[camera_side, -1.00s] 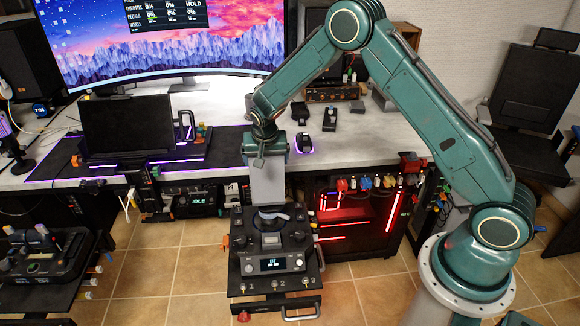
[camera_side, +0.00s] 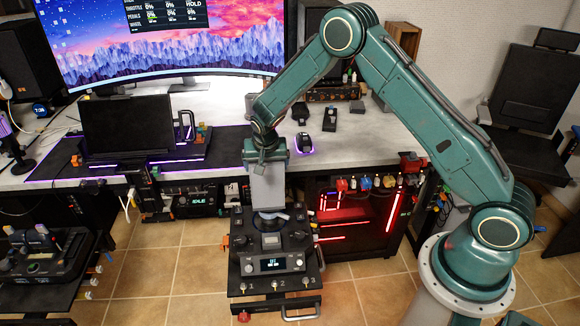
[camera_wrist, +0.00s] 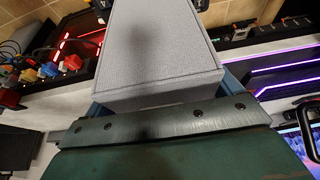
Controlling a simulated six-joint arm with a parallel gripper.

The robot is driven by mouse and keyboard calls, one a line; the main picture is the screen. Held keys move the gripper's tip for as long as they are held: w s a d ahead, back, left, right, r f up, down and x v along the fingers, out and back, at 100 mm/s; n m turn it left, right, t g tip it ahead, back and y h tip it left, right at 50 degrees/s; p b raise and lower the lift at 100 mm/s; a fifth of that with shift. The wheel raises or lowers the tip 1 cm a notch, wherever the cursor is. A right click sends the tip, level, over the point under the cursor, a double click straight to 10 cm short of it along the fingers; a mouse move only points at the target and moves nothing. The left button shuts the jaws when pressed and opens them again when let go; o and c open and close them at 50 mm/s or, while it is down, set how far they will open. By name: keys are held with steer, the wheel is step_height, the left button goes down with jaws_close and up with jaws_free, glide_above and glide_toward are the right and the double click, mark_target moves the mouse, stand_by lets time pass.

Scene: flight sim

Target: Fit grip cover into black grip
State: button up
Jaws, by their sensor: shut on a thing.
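My gripper (camera_side: 268,209) is low over the black control panel, its lower end close to a round blue-grey part (camera_side: 272,216) on top. A grey block hangs at the end of my arm and fills the middle of the wrist view (camera_wrist: 165,50), hiding the fingertips. I cannot single out the black grip for certain. Whether the cover touches the panel cannot be told.
The black control panel (camera_side: 236,268) has knobs and a lit display. A red-lit cabinet (camera_side: 350,215) stands to the right. Tiled floor (camera_side: 150,285) is free left of the panel.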

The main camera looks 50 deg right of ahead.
steer(key=o, duration=0.7)
steer(key=v, duration=1.3)
steer(key=shift+s+a+r, duration=0.1)
steer(key=shift+s+r, duration=0.05)
steer(key=shift+r, duration=0.15)
